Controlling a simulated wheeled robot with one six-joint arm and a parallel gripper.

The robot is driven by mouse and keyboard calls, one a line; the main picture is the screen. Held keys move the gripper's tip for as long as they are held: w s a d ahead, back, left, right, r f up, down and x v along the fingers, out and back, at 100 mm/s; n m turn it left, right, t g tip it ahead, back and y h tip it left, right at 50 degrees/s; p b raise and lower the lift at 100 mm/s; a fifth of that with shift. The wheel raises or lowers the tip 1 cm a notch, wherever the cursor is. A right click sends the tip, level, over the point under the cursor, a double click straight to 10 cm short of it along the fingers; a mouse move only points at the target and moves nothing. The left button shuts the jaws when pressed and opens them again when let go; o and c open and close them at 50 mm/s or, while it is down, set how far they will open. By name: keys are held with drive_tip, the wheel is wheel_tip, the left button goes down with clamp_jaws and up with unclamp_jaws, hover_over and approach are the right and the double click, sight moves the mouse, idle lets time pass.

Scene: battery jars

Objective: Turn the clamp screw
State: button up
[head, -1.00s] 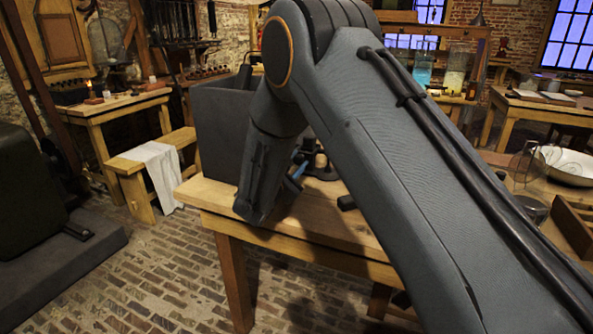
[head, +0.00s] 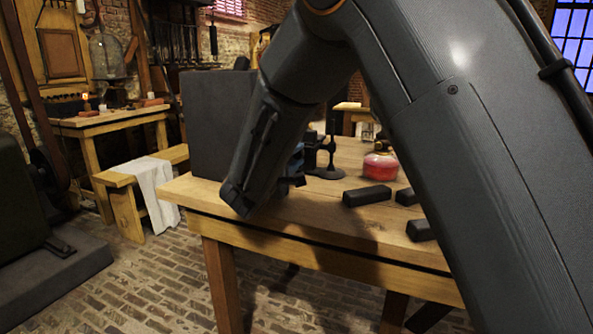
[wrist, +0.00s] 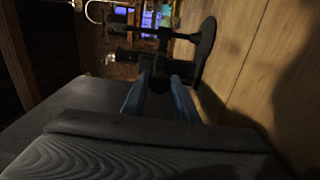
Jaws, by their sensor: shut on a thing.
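A dark clamp stand (head: 329,158) with a round base stands on the wooden table, just right of my gripper in the head view. In the wrist view the picture is turned sideways, and the stand's round base (wrist: 206,50) and its rod show beyond the fingers. My gripper (wrist: 160,90) has two blue fingers closed about a small dark round knob, the clamp screw (wrist: 159,83). The knob lies between the fingertips, in line with the stand's clamp. In the head view my arm hides most of the gripper (head: 296,166); only some blue shows.
A large dark grey box (head: 213,120) stands on the table close left of my gripper. Dark blocks (head: 367,196) and a red-filled glass vessel (head: 380,166) stand to the right. The table's front edge (head: 320,245) is near. The table front between box and blocks is clear.

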drive_tip(key=m+b, duration=0.2)
drive_tip(key=b, duration=0.3)
drive_tip(key=m+b, duration=0.3)
drive_tip(key=b, duration=0.2)
drive_tip(key=shift+w+f+b, duration=0.1)
drive_tip(key=shift+f+b, duration=0.2)
drive_tip(key=shift+f, duration=0.1)
drive_tip(key=m+b, duration=0.2)
drive_tip(key=b, duration=0.2)
drive_tip(key=shift+r+m+b, duration=0.2)
drive_tip(key=shift+m+b, duration=0.2)
drive_tip(key=shift+b, duration=0.35)
drive_tip(key=o, duration=1.1)
drive_tip(key=shift+c, duration=0.2)
drive_tip(key=shift+p+v, duration=0.9)
drive_tip(key=shift+v, duration=3.05)
drive_tip(key=shift+d+r, duration=0.1)
